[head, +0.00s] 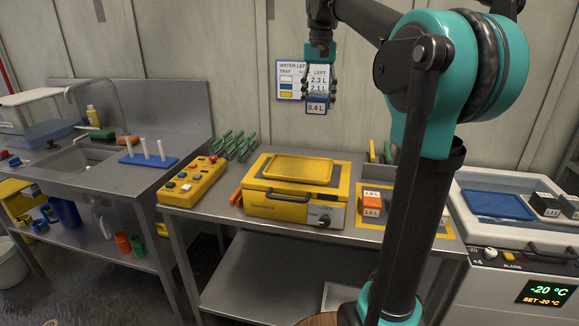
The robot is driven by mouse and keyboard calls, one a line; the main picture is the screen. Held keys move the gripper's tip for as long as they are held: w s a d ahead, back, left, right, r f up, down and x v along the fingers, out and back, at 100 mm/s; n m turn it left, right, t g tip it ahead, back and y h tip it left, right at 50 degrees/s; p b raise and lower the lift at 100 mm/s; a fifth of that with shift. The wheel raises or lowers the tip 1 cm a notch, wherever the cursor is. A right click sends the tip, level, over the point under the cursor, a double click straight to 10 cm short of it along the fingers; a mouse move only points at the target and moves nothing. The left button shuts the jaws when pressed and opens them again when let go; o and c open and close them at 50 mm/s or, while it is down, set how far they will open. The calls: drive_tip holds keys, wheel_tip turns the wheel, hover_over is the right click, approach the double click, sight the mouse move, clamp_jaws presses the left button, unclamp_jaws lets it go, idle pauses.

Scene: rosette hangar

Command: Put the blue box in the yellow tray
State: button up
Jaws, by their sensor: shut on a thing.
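My gripper (319,88) points down in front of the back wall. It is shut on a small blue box (317,112) with a white label that seems to read 0.4 L. The box hangs in the air, above and a little right of the yellow tray in the picture. The yellow tray (299,169) is shallow and lies flat on the lid of a yellow case with a LOCK dial. The tray looks empty. The fingers hide part of the box's upper side.
A sink bench (95,170) is at left.

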sight(315, 170)
wheel_tip(315, 170, down, 20)
drive_tip(key=shift+r, duration=0.2)
idle(0.4)
drive_tip(key=shift+f, duration=0.1)
drive_tip(key=o, duration=1.3)
wheel_tip(315, 170, up, 12)
drive_tip(key=shift+r, duration=0.1)
